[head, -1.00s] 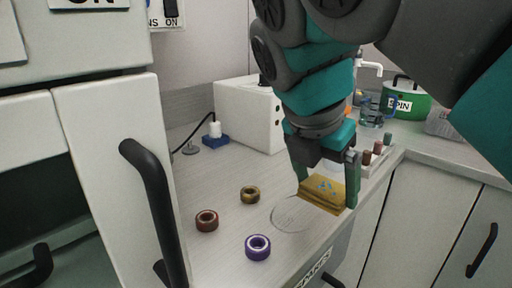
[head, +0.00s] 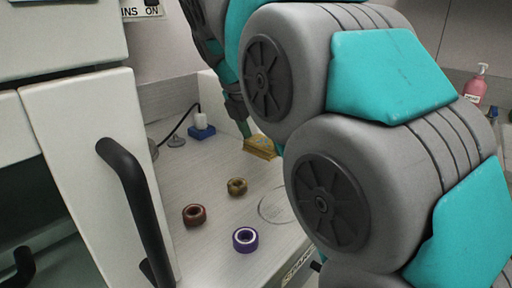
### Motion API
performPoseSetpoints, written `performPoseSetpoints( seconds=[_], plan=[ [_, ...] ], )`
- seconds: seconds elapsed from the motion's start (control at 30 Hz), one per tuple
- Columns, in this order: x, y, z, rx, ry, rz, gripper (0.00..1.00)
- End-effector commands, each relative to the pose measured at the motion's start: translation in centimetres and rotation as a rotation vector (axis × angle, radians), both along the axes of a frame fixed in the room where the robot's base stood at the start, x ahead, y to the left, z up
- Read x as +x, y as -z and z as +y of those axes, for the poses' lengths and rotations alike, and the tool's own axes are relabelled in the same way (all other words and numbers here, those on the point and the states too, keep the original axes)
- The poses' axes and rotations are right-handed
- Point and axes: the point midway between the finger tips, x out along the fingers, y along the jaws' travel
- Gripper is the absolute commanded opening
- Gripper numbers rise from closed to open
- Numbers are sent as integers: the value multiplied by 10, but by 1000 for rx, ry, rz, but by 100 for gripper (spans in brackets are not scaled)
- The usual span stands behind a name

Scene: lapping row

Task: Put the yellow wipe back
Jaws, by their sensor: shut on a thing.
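The yellow wipe (head: 259,147) is a folded yellow-brown piece, seen just left of my large arm links. My gripper (head: 261,142) is shut on it. One green finger shows at its left end; the other is a small sliver at its right end. The wipe is at the far part of the counter (head: 215,230), near the back. I cannot tell whether it touches the counter. My arm hides most of the gripper and what lies behind it.
A clear round outline (head: 275,219) is near the front edge. A blue-based plug (head: 201,130) stands at the back. A cabinet door (head: 85,170) with a black handle stands at left.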

Motion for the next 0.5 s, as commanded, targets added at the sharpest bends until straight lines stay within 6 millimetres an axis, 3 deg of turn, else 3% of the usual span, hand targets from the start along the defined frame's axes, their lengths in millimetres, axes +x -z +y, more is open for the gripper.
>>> performPoseSetpoints(
  seconds=[0.23, 0.5],
  plan=[
    [6, 6, 2, -1, 1, 1, 40],
    [5, 33, 2, -1, 1, 1, 40]
  ],
)
